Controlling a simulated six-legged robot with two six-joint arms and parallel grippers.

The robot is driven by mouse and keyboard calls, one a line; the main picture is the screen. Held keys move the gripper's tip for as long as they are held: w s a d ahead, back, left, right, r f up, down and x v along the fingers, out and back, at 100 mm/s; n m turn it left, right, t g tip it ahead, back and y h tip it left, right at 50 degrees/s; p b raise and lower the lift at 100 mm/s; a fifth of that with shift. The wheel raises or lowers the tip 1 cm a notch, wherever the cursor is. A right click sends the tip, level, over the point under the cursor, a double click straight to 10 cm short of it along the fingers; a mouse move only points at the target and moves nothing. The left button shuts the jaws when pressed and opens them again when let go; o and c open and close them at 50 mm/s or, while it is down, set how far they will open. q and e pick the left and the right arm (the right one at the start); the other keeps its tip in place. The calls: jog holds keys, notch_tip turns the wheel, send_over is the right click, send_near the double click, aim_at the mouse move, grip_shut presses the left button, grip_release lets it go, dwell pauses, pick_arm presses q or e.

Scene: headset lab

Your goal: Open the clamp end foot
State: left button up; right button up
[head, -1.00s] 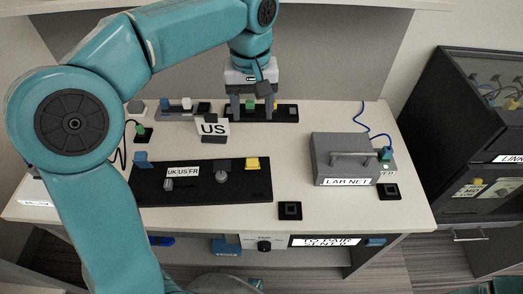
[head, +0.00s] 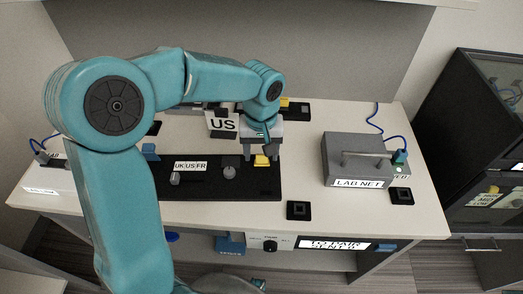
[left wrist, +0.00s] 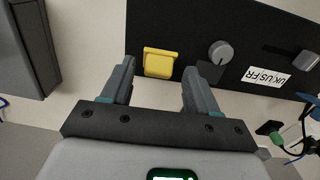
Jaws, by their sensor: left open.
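The black board (head: 215,190) labelled UK|US|FR lies on the table. A yellow block (head: 262,161) sits at its back edge near the right end, and a blue block (head: 150,151) near the left end. No part is labelled as the clamp end foot. My left gripper (head: 261,152) points down over the yellow block, open and empty. In the left wrist view the yellow block (left wrist: 160,63) shows between the spread fingertips (left wrist: 159,68); I cannot tell whether they touch it. My right gripper is not in view.
A grey knob (head: 229,171) stands on the board left of the yellow block. The US sign (head: 222,124) stands behind the board. The grey LAB NET box (head: 356,160) is to the right, with a black square piece (head: 299,210) in front. The table's front right is mostly clear.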

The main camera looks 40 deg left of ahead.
pick_arm(q)
jog(key=shift+w+f, duration=0.1)
jog(key=shift+w, duration=0.05)
jog(key=c, duration=1.1)
jog(key=shift+o, duration=0.2)
jog(key=w+g+h+p, duration=0.1)
jog(key=p, duration=0.2)
jog(key=a+g+h+p, duration=0.1)
jog(key=p, duration=0.3)
jog(key=w+r+g+p, duration=0.1)
jog(key=p, duration=0.2)
jog(key=shift+w+a+g+h, duration=0.3)
jog(key=shift+a+g+h, duration=0.1)
jog(key=shift+w+a+f+g+h+p, duration=0.4)
jog(key=shift+w+g+h+p, duration=0.25)
jog(key=shift+g+p, duration=0.45)
jog(key=shift+s, duration=0.1)
jog(key=o, duration=1.1)
jog(key=shift+c, duration=0.2)
